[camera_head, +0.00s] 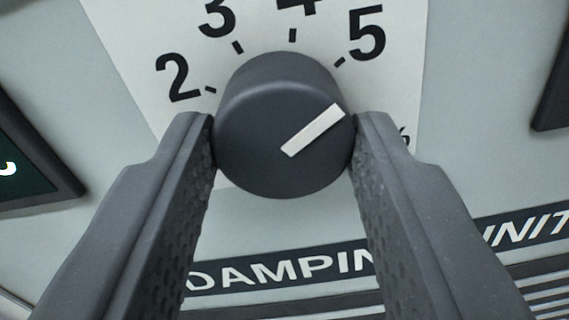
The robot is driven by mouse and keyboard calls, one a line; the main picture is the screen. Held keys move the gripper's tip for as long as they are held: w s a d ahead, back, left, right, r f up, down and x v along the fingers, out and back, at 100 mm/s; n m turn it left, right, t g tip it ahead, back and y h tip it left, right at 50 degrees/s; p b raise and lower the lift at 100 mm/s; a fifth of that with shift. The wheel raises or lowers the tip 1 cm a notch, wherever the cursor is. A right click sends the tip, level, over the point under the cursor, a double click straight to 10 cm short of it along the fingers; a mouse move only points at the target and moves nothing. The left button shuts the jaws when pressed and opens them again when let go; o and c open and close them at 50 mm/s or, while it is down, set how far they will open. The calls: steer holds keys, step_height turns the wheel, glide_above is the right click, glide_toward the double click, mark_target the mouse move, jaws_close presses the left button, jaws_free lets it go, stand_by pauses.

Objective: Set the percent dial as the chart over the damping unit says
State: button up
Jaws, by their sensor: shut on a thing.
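The percent dial is a round dark grey knob (265,125) in the middle of the head view, on a white scale plate. Its white pointer (313,130) slants to the upper right, roughly in the direction of the 5 mark (340,60); the knob stands out from the plate, so the exact reading is hard to judge. The marks 2, 3, 4 and 5 show around its top. My gripper (284,125) is shut on the knob, one finger at each side. The damping unit's name strip (275,270) runs below, partly hidden by the right finger. No chart is visible.
A dark-framed screen (35,165) shows at the left edge, with part of a white sign on it. Another dark frame (552,95) shows at the right edge. A small marking right of the knob is mostly hidden by my right finger.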

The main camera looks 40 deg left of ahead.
steer(key=n, duration=0.2)
steer(key=shift+w+d+r+n, duration=0.1)
steer(key=shift+d+n, duration=0.1)
steer(key=shift+n, duration=2.3)
steer(key=o, duration=1)
steer(key=shift+w+a, duration=0.1)
steer(key=p+v, duration=0.2)
steer(key=v, duration=1.2)
steer(key=shift+f+p, duration=0.25)
steer(key=shift+p, duration=0.1)
steer(key=shift+w+a, duration=0.1)
